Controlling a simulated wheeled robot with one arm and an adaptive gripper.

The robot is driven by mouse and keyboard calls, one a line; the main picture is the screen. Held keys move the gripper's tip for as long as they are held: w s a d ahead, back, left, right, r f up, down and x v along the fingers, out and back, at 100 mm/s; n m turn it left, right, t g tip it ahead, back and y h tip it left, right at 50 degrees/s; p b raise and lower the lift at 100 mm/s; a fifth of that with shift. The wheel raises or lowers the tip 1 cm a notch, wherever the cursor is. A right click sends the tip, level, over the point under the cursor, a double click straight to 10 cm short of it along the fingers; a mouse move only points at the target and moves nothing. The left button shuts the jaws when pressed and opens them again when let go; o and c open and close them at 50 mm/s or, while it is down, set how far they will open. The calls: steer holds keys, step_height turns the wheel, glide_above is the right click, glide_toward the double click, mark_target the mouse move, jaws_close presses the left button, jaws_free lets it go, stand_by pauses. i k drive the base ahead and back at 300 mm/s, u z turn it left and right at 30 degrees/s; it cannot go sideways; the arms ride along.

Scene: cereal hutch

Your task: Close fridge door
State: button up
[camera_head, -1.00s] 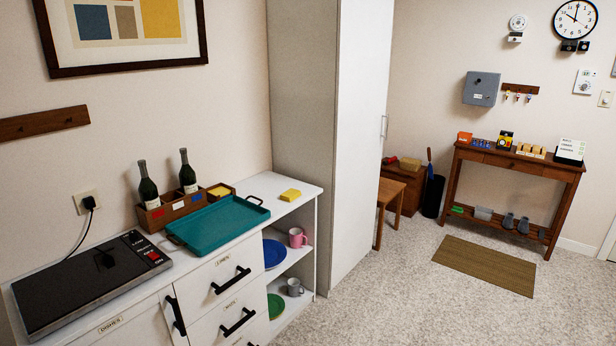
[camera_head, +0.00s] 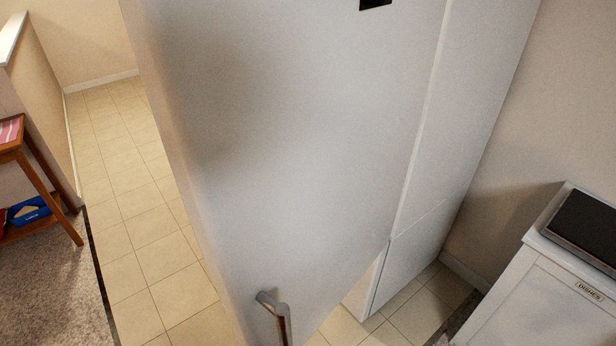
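The fridge door (camera_head: 290,150) is a large pale grey-white panel that fills the middle of the head view, close to the camera. A metal handle (camera_head: 272,308) shows low on it at the bottom edge of the picture. The door stands swung out from the white fridge body (camera_head: 420,255) at its right. Tiled floor shows between the door's lower edge and the lower fridge part. The inside of the fridge is hidden behind the door. My gripper is not in view.
A white cabinet (camera_head: 560,290) with a dark appliance (camera_head: 590,225) on top stands at the right. A wooden side table (camera_head: 40,190) stands at the left on carpet (camera_head: 50,285). Tiled floor (camera_head: 140,240) is clear left of the door.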

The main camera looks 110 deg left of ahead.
mark_target(287, 130)
steer(key=u, duration=3.4)
steer(key=i, duration=1)
steer(key=u, duration=0.05)
steer(key=k, duration=0.5)
steer(key=z, duration=2.6)
steer(key=k, duration=0.6)
steer(key=u, duration=1.95)
